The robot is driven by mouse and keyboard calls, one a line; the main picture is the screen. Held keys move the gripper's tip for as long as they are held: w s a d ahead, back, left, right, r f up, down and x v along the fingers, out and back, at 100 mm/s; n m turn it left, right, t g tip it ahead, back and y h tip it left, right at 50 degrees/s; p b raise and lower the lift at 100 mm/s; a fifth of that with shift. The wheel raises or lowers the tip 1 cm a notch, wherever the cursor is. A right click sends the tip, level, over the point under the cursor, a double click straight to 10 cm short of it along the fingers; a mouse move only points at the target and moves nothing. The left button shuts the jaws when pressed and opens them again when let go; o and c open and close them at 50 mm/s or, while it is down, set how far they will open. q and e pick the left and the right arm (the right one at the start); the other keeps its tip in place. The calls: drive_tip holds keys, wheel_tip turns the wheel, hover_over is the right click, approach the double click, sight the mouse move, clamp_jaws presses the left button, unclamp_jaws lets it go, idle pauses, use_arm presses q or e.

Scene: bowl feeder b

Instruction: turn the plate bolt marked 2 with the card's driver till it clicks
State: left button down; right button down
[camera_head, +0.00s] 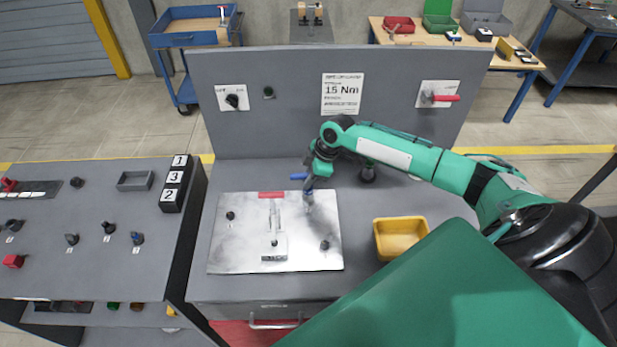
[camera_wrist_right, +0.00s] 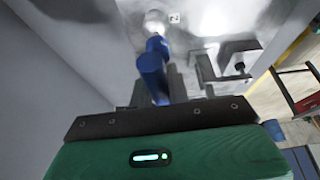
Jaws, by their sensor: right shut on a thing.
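The metal plate (camera_head: 240,250) lies on the grey bench, with dark bolt-like knobs near its left and right sides. My right gripper (camera_head: 313,178) is shut on a blue-handled driver (camera_head: 298,177) over the plate's upper right corner. In the right wrist view the blue driver (camera_wrist_right: 153,68) points away from the jaws to a round bright bolt head (camera_wrist_right: 154,20). A label marked 2 (camera_wrist_right: 174,18) is beside that head. I cannot tell whether the tip is seated in it. The card (camera_head: 342,94) on the back panel reads 15 Nm. My left gripper is not in view.
A yellow bin (camera_head: 400,238) stands right of the plate. A red-handled switch (camera_head: 440,97) and a dark knob (camera_head: 232,101) are on the back panel. A side console (camera_head: 90,255) at left holds several tools and a block (camera_head: 182,183) numbered 1, 3, 2.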

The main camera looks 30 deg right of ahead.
drive_tip(key=shift+r+m+t+p, duration=0.2)
drive_tip(key=shift+m+t+p, duration=0.1)
drive_tip(key=shift+m+p, duration=0.8)
drive_tip(key=shift+f+h+p, duration=0.1)
drive_tip(key=shift+h+p, duration=0.2)
drive_tip(key=shift+m, duration=0.5)
drive_tip(key=shift+m+t+h, duration=0.3)
drive_tip(key=shift+m+t, duration=0.1)
drive_tip(key=shift+m, duration=0.4)
drive_tip(key=shift+a+m, duration=0.1)
drive_tip(key=shift+m, duration=0.5)
drive_tip(key=shift+m+t+h, duration=0.3)
drive_tip(key=shift+m+h, duration=0.1)
drive_tip(key=shift+m, duration=0.2)
